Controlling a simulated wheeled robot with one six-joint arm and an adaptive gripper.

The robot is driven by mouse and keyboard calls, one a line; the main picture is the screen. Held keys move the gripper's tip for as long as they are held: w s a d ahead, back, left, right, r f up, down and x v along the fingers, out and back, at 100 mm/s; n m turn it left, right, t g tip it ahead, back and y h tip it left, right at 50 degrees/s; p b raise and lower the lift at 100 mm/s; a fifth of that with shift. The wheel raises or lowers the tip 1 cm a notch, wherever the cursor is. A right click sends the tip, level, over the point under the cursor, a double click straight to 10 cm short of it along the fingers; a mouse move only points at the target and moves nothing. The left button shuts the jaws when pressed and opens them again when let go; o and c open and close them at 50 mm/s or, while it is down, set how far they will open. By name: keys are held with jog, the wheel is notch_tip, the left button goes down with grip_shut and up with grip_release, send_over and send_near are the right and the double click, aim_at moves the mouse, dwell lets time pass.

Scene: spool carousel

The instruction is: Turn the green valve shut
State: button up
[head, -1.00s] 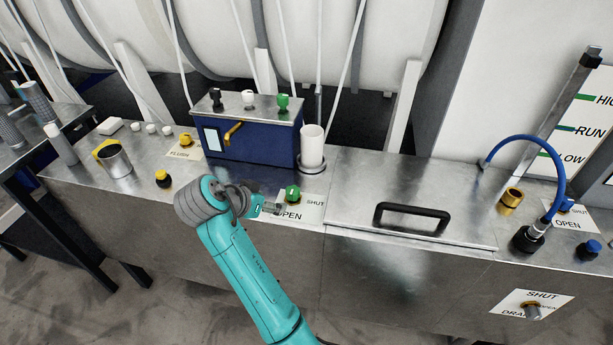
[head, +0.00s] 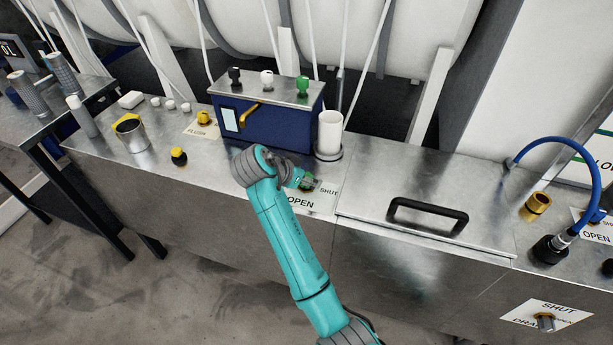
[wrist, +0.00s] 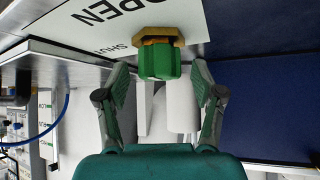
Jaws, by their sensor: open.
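The green valve (wrist: 160,62) is a green knob on a brass hex base, set on a white plate marked OPEN and SHUT (wrist: 110,18). In the wrist view it sits at top centre, just past and between my open fingers, with a gap on both sides. My gripper (wrist: 160,98) is open and empty. In the head view my gripper (head: 305,181) is right at the green valve (head: 308,180) and partly hides it. The plate (head: 312,200) shows beside it. I cannot tell from these views whether a finger touches the knob.
A blue box (head: 265,125) with black, white and green knobs stands behind the valve. A white cylinder (head: 330,132) stands close behind it to the right. A lid with a black handle (head: 428,216) lies to the right. The steel top left of my arm holds yellow knobs (head: 179,156).

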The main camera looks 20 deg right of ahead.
jog(key=shift+w+d+f, duration=0.15)
jog(key=shift+d+f, duration=0.1)
jog(key=shift+f, duration=0.05)
jog(key=c, duration=1.2)
jog(key=shift+o, duration=0.2)
